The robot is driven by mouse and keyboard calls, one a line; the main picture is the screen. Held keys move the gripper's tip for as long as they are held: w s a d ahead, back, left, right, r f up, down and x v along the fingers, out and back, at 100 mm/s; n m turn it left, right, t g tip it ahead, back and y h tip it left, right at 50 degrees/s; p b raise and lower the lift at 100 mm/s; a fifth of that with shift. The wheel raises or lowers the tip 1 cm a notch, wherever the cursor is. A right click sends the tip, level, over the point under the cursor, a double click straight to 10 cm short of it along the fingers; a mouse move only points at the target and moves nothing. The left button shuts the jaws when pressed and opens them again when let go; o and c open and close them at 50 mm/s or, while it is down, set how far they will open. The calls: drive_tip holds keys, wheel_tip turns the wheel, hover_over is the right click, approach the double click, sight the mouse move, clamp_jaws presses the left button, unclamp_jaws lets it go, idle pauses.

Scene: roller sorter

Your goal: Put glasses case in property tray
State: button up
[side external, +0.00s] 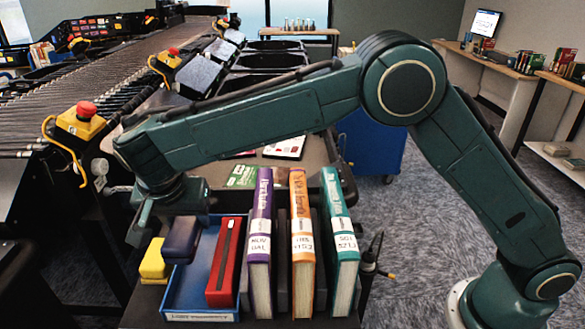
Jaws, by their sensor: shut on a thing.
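A dark navy, rounded case (181,241), which looks like the glasses case, is under my gripper (165,222) in the side view. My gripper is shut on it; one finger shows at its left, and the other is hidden. The blue property tray (199,314) lies below, and the case overlaps its rear left part in the picture. I cannot tell whether the case touches the tray. A red, long item with a dark strip (219,285) leans at the tray's right side.
A yellow object (152,262) is just left of the tray. Purple (262,225), orange (302,235) and teal (341,235) books stand upright to its right. A roller conveyor with a red button (86,110) is at the left. Black bins (270,60) stand behind.

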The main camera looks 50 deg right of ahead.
drive_tip(key=shift+f, duration=2.75)
drive_tip(key=o, duration=1.1)
drive_tip(key=shift+f, duration=0.1)
drive_tip(key=shift+r, duration=4.6)
